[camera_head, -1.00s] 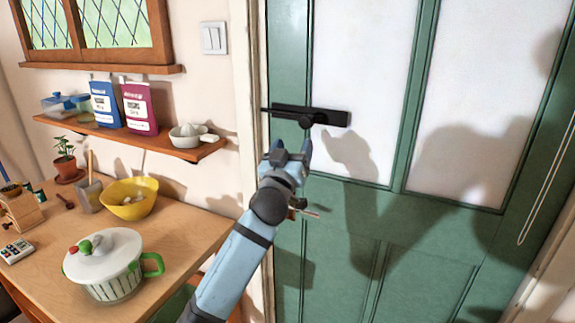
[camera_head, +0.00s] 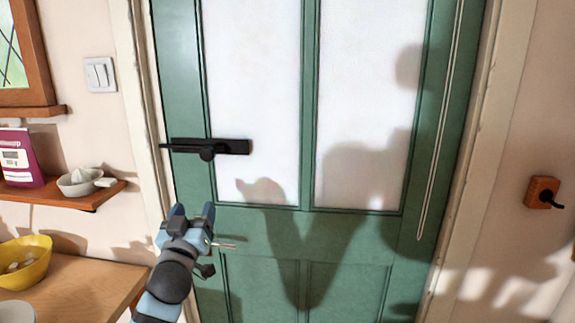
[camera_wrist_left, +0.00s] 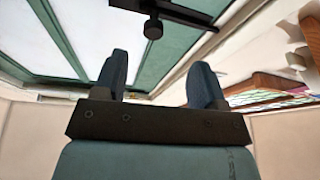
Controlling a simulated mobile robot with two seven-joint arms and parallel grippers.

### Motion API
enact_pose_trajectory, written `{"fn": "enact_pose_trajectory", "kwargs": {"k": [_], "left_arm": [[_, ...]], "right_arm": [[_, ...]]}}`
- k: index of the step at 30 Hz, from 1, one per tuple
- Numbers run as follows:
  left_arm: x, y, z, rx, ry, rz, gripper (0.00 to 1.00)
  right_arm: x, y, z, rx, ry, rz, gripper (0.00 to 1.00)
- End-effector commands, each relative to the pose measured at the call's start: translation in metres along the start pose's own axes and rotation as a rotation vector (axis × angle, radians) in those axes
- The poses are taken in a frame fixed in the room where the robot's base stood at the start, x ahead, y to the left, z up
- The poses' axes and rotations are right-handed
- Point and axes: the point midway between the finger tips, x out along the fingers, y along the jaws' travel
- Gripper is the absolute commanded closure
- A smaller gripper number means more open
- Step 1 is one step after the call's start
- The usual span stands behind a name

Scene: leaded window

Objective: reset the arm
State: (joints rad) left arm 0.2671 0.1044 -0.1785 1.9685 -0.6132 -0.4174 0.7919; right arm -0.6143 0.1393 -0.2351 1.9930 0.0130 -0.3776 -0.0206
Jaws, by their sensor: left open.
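My left gripper (camera_head: 192,215) is open and empty in the head view, in front of the green door (camera_head: 260,230) and below its black handle (camera_head: 208,147). A gap shows between the gripper and the handle. In the left wrist view the two fingers of my left gripper (camera_wrist_left: 158,82) stand apart with nothing between them. The black handle (camera_wrist_left: 155,12) shows beyond them at the top. My right gripper is in neither view.
A wooden table (camera_head: 90,285) with a yellow bowl (camera_head: 24,258) stands at the lower left. Above it a wall shelf (camera_head: 60,193) holds a purple packet (camera_head: 18,157) and a grey juicer (camera_head: 80,181). A brown wall box (camera_head: 542,192) with a black lever is right of the door.

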Motion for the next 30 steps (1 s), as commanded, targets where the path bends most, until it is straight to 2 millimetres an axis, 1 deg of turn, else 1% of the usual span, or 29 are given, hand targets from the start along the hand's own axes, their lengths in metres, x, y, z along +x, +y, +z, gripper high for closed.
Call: {"fn": "enact_pose_trajectory", "kwargs": {"k": [1,2,3,5,6,8,9,11,12,13,14,15,17,18,21,24,27,30], "left_arm": [[-0.016,-0.001,0.022,0.014,-0.062,0.007,0.35],[-0.027,-0.001,0.036,0.024,-0.100,0.013,0.35],[-0.044,-0.002,0.057,0.039,-0.156,0.023,0.35],[-0.076,-0.002,0.089,0.063,-0.247,0.042,0.35],[-0.099,-0.002,0.108,0.077,-0.307,0.056,0.35],[-0.135,-0.002,0.135,0.098,-0.394,0.080,0.35],[-0.161,-0.002,0.151,0.109,-0.452,0.097,0.35],[-0.202,-0.001,0.172,0.124,-0.537,0.124,0.35],[-0.230,-0.001,0.184,0.132,-0.592,0.142,0.35],[-0.251,0.000,0.192,0.137,-0.633,0.155,0.35],[-0.272,0.000,0.198,0.142,-0.671,0.169,0.35],[-0.298,0.001,0.205,0.147,-0.717,0.186,0.35],[-0.334,0.002,0.213,0.153,-0.779,0.210,0.35],[-0.355,0.003,0.216,0.155,-0.814,0.224,0.35],[-0.395,0.005,0.220,0.158,-0.877,0.252,0.35],[-0.416,0.006,0.222,0.159,-0.910,0.268,0.35],[-0.423,0.007,0.223,0.159,-0.920,0.274,0.35],[-0.423,0.007,0.223,0.160,-0.920,0.274,0.35]], "right_arm": [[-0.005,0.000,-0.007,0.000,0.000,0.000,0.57],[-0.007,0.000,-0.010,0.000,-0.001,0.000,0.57],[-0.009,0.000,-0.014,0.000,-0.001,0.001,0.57],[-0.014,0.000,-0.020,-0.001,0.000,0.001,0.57],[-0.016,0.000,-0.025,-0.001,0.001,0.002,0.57],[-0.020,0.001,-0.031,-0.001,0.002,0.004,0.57],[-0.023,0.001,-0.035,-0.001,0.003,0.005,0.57],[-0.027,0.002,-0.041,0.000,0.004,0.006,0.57],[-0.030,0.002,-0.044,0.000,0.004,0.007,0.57],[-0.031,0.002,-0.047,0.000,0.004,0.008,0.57],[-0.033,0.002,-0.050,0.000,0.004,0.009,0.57],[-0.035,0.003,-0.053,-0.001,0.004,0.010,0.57],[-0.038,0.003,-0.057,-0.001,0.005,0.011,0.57],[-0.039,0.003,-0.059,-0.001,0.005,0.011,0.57],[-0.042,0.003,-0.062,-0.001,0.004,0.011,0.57],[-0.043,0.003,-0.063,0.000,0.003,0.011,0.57],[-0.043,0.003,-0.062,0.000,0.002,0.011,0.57],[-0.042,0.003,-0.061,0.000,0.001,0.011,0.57]]}}
